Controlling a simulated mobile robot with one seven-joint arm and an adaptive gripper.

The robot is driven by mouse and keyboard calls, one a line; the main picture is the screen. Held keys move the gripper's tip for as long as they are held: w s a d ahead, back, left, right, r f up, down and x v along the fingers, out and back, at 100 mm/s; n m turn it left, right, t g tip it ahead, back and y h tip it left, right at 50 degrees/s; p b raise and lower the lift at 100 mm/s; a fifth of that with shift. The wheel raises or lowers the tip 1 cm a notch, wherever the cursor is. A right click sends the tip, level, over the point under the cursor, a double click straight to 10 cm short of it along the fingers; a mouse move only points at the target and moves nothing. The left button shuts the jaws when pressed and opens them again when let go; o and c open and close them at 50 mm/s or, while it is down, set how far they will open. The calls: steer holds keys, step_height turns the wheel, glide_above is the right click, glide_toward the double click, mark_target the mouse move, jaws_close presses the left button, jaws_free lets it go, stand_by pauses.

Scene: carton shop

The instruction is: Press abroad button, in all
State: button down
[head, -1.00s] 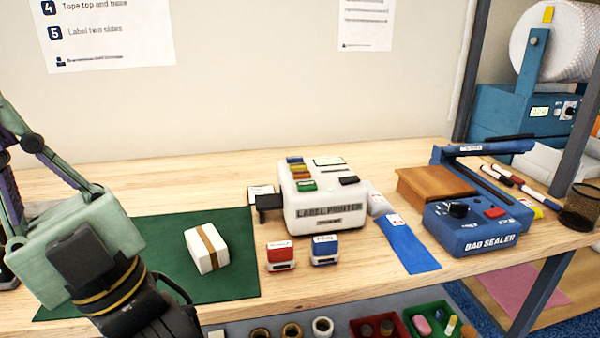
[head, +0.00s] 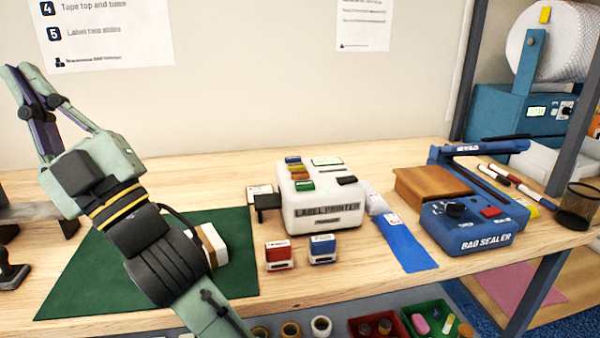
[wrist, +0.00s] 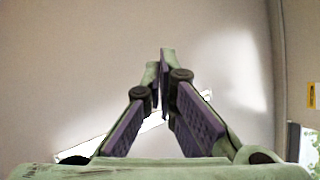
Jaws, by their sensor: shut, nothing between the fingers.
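The white label printer (head: 322,210) stands on the bench in the head view. Its top carries a column of coloured buttons: blue (head: 293,160), yellow (head: 296,168), orange (head: 300,176) and green (head: 304,185). Their lettering is too small to read, so I cannot tell which says abroad. A pale display (head: 326,161) and a black key (head: 347,180) sit to their right. My gripper (head: 22,70) is raised at the far left, well away from the printer, pointing up toward the wall. In the wrist view its fingers (wrist: 161,62) are together and empty.
A white carton with tape (head: 215,245) lies on the green mat (head: 95,285), partly behind my arm. Red (head: 279,256) and blue (head: 322,249) stamps stand before the printer. The blue bag sealer (head: 465,235) is at right. Air above the printer is clear.

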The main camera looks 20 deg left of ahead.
steer(key=w+a+f+n+t+h, duration=0.1)
steer(key=w+a+f+t+h, duration=0.2)
steer(key=w, duration=0.5)
steer(key=w+a+f+n+t+h, duration=0.1)
steer(key=w+f+t+h, duration=0.1)
steer(key=w+h, duration=0.5)
steer(key=w+a+f+n+t+h, duration=0.1)
steer(key=w+a+f+t+h, duration=0.15)
steer(key=w, duration=0.75)
steer(key=n+h+p, duration=0.2)
steer(key=n+h, duration=0.2)
steer(key=h, duration=0.6)
glide_above(304, 172)
step_height(304, 172, down, 5)
steer(key=shift+s, duration=0.15)
steer(key=shift+f+b, duration=0.2)
steer(key=shift+b, duration=0.1)
step_height(304, 172, down, 6)
steer(key=b, duration=0.7)
steer(key=shift+f, duration=0.15)
steer(key=shift+f+b, duration=0.5)
steer(key=shift+f, duration=0.6)
